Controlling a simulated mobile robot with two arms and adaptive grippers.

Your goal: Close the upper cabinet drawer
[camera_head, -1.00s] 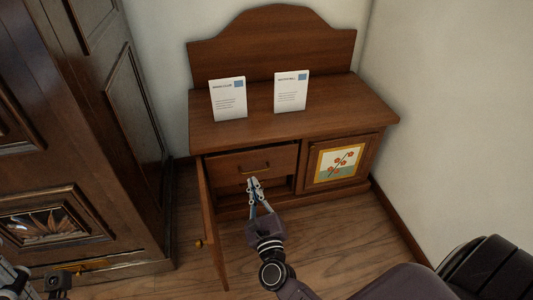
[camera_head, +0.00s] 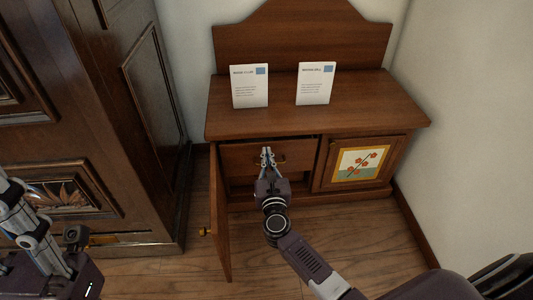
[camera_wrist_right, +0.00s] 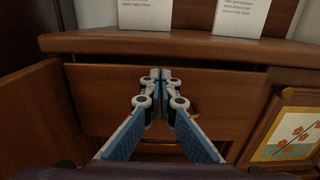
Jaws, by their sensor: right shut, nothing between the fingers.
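The brown wooden cabinet (camera_head: 300,105) stands against the wall. Its upper drawer (camera_head: 236,158) is in the left bay, behind an open door (camera_head: 221,215) swung out toward me; the drawer front also shows in the right wrist view (camera_wrist_right: 100,100). A thin dark gap runs above the drawer front, and I cannot tell whether it is flush. My right gripper (camera_head: 267,151) is shut and empty, its tips at the middle of the drawer front; contact is unclear.
Two white cards, a left one (camera_head: 249,87) and a right one (camera_head: 315,83), stand on the cabinet top. The right door (camera_head: 361,160) with a flower picture is shut. A large dark armoire (camera_head: 110,120) stands at left. Wooden floor (camera_head: 340,235) is clear in front.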

